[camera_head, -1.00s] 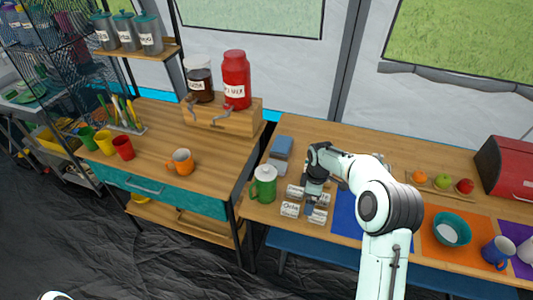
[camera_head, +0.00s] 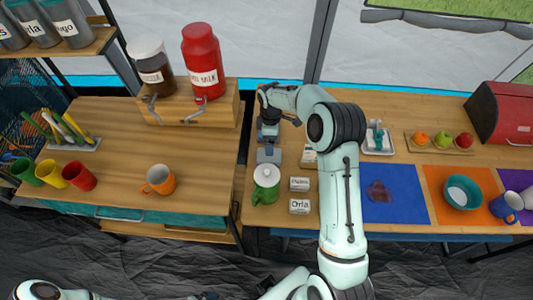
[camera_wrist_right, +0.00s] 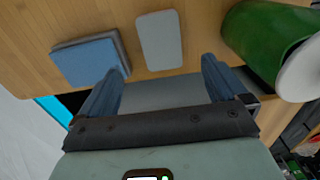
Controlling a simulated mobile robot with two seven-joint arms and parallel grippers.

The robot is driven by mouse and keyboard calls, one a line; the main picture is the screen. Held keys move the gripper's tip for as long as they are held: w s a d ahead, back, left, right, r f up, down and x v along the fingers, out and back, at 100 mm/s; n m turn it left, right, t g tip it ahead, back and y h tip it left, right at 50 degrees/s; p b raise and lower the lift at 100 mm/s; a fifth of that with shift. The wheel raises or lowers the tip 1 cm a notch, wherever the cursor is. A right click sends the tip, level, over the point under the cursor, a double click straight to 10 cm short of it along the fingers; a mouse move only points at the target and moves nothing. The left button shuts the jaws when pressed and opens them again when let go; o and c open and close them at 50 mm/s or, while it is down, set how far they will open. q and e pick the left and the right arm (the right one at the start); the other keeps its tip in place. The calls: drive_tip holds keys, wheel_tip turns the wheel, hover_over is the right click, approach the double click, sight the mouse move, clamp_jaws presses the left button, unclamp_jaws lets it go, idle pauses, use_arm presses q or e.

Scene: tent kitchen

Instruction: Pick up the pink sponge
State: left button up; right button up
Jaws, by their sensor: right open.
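I see no sponge that is clearly pink. My right gripper (camera_head: 268,136) is over the back left of the right-hand table. In the right wrist view the right gripper (camera_wrist_right: 162,84) is open, with nothing between its fingertips. Ahead of it lie a blue flat block (camera_wrist_right: 88,60) on the left and a thin grey-blue slab (camera_wrist_right: 160,40) in the middle. A grey-blue block (camera_head: 268,155) shows just below the gripper in the head view. A dark tip at the bottom edge may be my left gripper (camera_head: 208,296); its jaws are unclear.
A green lidded mug (camera_head: 266,184) stands close by; its green side (camera_wrist_right: 262,40) is right of the gripper. Labelled white blocks (camera_head: 299,206) lie beside it. A blue mat (camera_head: 400,207) bears a dark reddish patch. A wooden drawer box (camera_head: 190,108) stands left, across a gap.

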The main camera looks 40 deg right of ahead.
wheel_tip(320, 180, down, 10)
drive_tip(key=shift+s+d+f, duration=0.1)
drive_tip(key=shift+s, duration=0.05)
drive_tip(key=c, duration=1.1)
